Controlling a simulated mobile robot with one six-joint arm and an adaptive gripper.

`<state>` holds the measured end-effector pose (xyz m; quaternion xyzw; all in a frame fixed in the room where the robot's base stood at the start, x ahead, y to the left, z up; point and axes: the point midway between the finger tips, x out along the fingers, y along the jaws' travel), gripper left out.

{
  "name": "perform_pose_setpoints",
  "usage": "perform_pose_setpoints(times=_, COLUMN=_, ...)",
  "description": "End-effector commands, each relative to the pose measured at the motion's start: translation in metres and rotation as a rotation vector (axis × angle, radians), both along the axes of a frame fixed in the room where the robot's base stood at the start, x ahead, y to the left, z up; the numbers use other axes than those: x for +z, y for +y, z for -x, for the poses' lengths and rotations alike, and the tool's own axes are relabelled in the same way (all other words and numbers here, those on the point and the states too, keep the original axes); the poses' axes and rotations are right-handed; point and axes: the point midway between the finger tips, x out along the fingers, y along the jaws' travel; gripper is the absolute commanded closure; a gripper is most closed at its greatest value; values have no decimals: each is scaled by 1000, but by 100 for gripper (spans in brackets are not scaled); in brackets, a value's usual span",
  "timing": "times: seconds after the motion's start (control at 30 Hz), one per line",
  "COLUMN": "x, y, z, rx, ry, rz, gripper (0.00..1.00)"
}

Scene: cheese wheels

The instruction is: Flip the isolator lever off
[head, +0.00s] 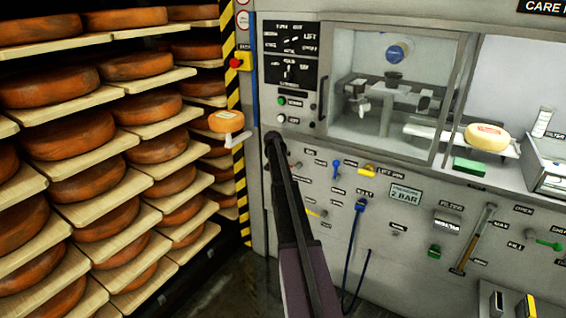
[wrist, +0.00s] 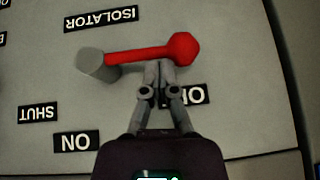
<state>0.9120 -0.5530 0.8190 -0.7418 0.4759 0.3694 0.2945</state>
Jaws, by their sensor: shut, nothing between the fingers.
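The isolator lever (wrist: 150,54) shows in the wrist view as a red bar with a round red knob at its right end and a grey hub at its left end. It lies nearly level across the picture, below the upside-down ISOLATOR label (wrist: 101,18). My gripper (wrist: 159,70) is shut and empty. Its fingertips are at the lower edge of the red bar, near the knob; I cannot tell if they touch it. In the head view my gripper (head: 273,138) is at the wall panel, and I cannot make out the lever there.
The wrist view shows an ON label (wrist: 76,141), a SHUT label (wrist: 38,114) and a label partly hidden by my fingers (wrist: 194,95). In the head view, racks of cheese wheels (head: 80,135) stand left. Other controls, including a blue lever (head: 360,205), are on the panel to the right.

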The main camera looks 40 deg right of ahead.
Motion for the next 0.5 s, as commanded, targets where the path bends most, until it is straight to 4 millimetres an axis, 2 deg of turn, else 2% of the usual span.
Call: perform_pose_setpoints(times=0.5, x=6, y=-3, z=1, rx=-1, ry=0, rz=0, gripper=100)
